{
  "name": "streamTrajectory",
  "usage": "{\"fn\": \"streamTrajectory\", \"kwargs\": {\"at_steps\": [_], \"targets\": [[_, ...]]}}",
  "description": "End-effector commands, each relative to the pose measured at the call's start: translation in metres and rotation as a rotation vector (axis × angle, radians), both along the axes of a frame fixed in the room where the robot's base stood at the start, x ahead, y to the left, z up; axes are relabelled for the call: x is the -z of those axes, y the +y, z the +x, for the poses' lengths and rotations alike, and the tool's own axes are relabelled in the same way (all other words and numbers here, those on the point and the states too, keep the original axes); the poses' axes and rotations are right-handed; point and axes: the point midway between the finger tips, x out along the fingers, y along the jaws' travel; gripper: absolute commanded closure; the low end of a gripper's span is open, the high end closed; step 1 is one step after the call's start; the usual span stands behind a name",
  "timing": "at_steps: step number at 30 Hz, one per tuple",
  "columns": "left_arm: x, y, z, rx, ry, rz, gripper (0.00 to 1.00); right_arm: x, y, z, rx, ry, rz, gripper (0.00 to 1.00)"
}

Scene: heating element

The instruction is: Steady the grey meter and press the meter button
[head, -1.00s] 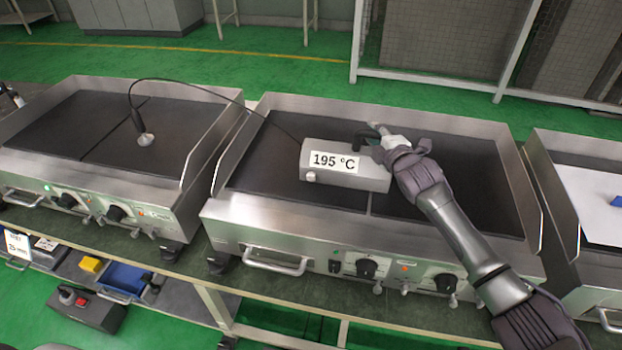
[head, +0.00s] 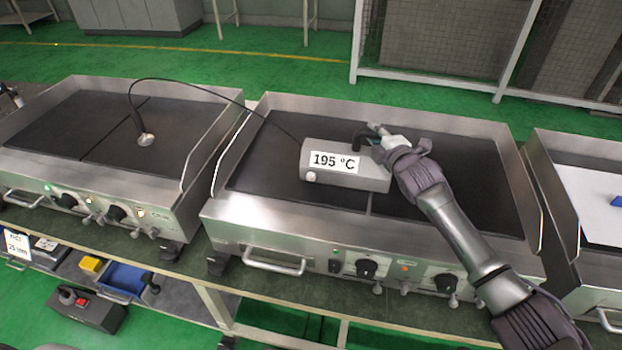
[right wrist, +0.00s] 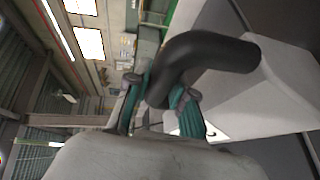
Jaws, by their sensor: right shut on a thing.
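The grey meter (head: 345,184) stands on the middle griddle's dark plate, its label reading "195 °C". A pale round meter button (head: 311,176) shows at the front left below the label. My right gripper (head: 374,139) is at the meter's back right, shut on its black bent handle (head: 361,137). In the right wrist view, the teal-padded fingers (right wrist: 162,100) close around the handle (right wrist: 208,54), which joins the grey body (right wrist: 250,95). At the far left edge of the head view, a small dark and silver tip (head: 10,96) may be my left gripper; its jaws cannot be made out.
A black cable runs from the meter to a round probe (head: 145,139) on the left griddle (head: 100,168). The middle griddle's raised metal walls (head: 350,105) enclose the meter. Knobs (head: 366,268) line its front. A third griddle (head: 548,195) stands at the right.

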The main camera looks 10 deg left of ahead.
Motion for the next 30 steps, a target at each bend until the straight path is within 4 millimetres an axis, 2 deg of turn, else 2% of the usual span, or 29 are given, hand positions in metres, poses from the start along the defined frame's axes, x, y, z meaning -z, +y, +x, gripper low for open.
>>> {"fn": "streamTrajectory", "kwargs": {"at_steps": [10,17,18,30], "targets": [[0.0000,-0.0002,0.0002,0.000,0.000,0.000,0.60,0.0003,-0.0003,0.0001,0.001,0.001,-0.001,1.00],[0.0000,-0.0004,0.0003,0.000,0.000,0.000,0.98,0.0003,-0.0003,0.0001,0.001,0.001,-0.001,1.00],[0.0000,-0.0004,0.0003,0.000,0.000,0.000,1.00,0.0003,-0.0003,0.0001,0.001,0.001,-0.001,1.00],[0.0000,-0.0005,0.0005,0.000,-0.001,0.000,1.00,0.0004,-0.0004,0.0001,0.001,0.001,-0.001,1.00]]}}
